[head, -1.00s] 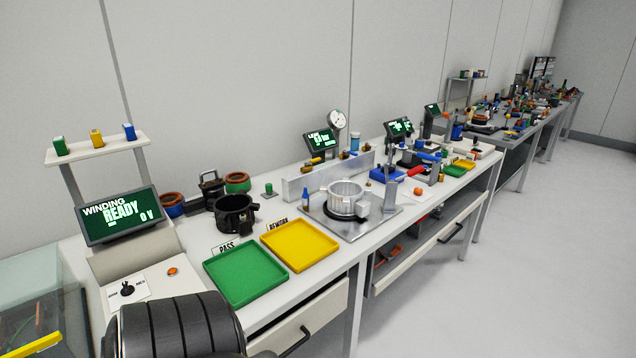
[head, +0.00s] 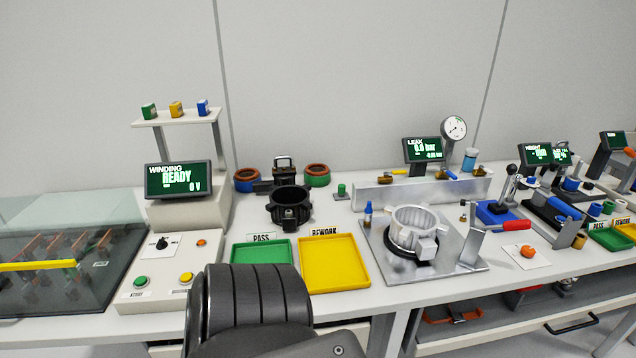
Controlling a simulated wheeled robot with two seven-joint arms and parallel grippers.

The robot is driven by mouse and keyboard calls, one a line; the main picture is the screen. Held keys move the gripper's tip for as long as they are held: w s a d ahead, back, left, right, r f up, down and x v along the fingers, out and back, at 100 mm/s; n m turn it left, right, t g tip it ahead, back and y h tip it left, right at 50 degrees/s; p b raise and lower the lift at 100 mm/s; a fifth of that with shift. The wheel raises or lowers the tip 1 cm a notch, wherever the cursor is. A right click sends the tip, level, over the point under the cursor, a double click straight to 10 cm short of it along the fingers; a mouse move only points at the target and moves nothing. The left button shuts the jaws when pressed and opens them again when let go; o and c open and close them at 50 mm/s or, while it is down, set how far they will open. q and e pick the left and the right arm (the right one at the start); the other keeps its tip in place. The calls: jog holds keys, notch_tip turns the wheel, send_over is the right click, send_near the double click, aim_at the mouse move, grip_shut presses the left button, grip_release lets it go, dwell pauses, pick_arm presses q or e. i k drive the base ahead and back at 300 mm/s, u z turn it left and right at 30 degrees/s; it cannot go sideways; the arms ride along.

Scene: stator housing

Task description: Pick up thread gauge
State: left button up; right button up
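I cannot pick out the thread gauge for certain. Small pieces with brass, yellow and blue parts (head: 386,178) lie along the grey metal rail behind the leak station, too small to identify. A silver ring-shaped housing (head: 414,222) stands on a metal plate (head: 462,258) in front of that rail. A small blue-topped bottle (head: 368,214) stands at the plate's left edge. Neither gripper is in view.
A green PASS tray (head: 262,252) and a yellow REWORK tray (head: 333,262) lie mid-bench. A black housing (head: 290,207) stands behind them. The WINDING display (head: 178,180) and a glass-covered box (head: 75,265) are at left. A red-handled tool (head: 517,225) is at right.

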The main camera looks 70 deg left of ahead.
aim_at(341, 187)
jog(key=u, duration=0.65)
jog(key=i, duration=0.75)
jog(key=u, duration=0.65)
